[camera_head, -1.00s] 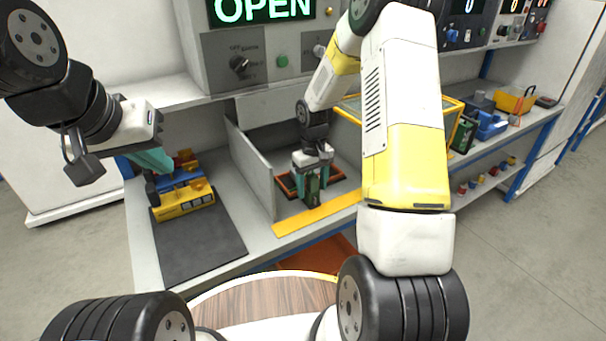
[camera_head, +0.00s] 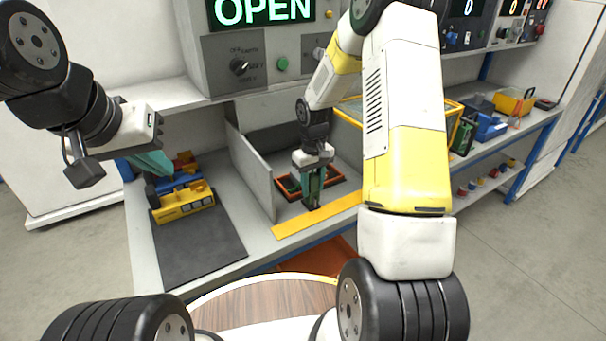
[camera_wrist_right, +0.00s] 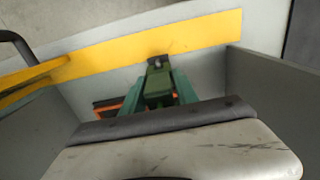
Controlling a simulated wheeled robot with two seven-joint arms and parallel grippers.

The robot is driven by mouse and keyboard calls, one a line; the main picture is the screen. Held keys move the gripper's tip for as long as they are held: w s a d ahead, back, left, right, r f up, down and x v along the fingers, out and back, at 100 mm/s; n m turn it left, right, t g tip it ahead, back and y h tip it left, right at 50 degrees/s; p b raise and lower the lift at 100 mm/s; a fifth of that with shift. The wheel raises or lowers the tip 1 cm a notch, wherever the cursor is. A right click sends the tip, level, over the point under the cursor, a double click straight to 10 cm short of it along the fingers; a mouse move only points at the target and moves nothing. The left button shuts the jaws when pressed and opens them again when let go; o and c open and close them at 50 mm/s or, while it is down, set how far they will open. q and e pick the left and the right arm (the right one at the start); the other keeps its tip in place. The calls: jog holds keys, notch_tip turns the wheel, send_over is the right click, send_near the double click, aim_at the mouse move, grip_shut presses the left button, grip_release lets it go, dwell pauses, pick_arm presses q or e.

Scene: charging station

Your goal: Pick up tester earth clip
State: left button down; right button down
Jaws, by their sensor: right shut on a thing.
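My right gripper (camera_head: 311,196) points down into the grey open bay on the bench. Its teal fingers are shut on a small dark green clip with a black end, which I take to be the tester earth clip (camera_wrist_right: 158,84). In the right wrist view the clip sits between the fingertips, its black end towards the yellow strip. The fingers hide its sides. I cannot tell whether it still touches the bench. My left gripper (camera_head: 152,163) is above the yellow and blue items at the left; its jaw gap is not clear.
An orange-edged tray (camera_head: 333,180) lies behind my right gripper. A grey partition wall (camera_head: 250,168) stands left of it, and a yellow strip (camera_head: 305,222) runs along the bay's front. A yellow device (camera_head: 185,203) sits on a dark mat (camera_head: 200,249), which is mostly bare.

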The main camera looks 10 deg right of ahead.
notch_tip(320, 180, up, 3)
jog(key=shift+w+f, duration=0.1)
jog(key=s+a+r, duration=0.1)
jog(key=s, duration=0.7)
jog(key=s+a+r, duration=0.1)
jog(key=s+a, duration=0.1)
jog(key=s, duration=0.5)
jog(key=shift+s+a+r, duration=0.15)
jog(key=shift+s+r, duration=0.25)
